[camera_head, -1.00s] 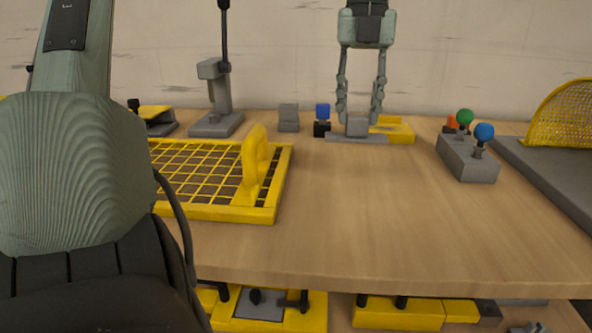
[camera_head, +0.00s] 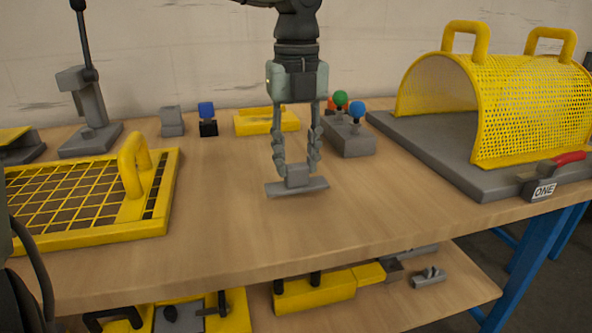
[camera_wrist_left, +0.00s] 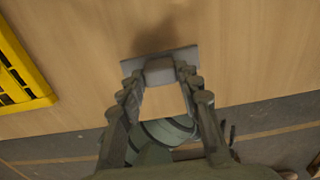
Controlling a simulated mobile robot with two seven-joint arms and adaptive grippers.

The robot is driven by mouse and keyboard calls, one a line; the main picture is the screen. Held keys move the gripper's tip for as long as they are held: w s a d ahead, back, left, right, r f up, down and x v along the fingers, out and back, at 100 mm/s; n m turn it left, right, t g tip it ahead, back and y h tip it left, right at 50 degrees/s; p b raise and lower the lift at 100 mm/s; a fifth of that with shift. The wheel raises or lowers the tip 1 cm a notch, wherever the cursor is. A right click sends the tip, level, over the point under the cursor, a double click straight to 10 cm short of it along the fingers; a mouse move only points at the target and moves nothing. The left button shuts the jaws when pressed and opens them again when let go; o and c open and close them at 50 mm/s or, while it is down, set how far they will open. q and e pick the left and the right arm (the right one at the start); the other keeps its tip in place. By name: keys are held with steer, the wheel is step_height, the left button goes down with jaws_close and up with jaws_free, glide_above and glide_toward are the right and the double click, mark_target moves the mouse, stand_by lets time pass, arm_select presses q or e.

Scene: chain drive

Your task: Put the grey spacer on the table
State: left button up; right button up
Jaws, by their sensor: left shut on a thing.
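The grey spacer (camera_head: 297,185) is a flat plate with a small block on top, in the middle of the head view over bare wood of the table (camera_head: 235,220). My left gripper (camera_head: 297,170) points down and is shut on the spacer's block, one finger on each side. The spacer also shows in the left wrist view (camera_wrist_left: 160,68), between the fingertips, with a shadow on the wood beyond it. It looks level or slightly tilted; I cannot tell whether its underside touches the table. My right gripper is not in view.
A yellow grid frame (camera_head: 150,215) with a handle lies at left. A yellow block (camera_head: 267,121) and a grey block with coloured knobs (camera_head: 348,138) stand behind the spacer. A yellow mesh guard (camera_head: 535,110) on a grey base is at right. Wood around the spacer is clear.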

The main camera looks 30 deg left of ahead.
mark_target(297, 177)
arm_select(q)
step_height(297, 177, down, 3)
steer(key=shift+r, duration=0.1)
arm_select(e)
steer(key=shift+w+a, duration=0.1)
arm_select(q)
steer(key=o, duration=1.2)
steer(key=shift+o, duration=0.2)
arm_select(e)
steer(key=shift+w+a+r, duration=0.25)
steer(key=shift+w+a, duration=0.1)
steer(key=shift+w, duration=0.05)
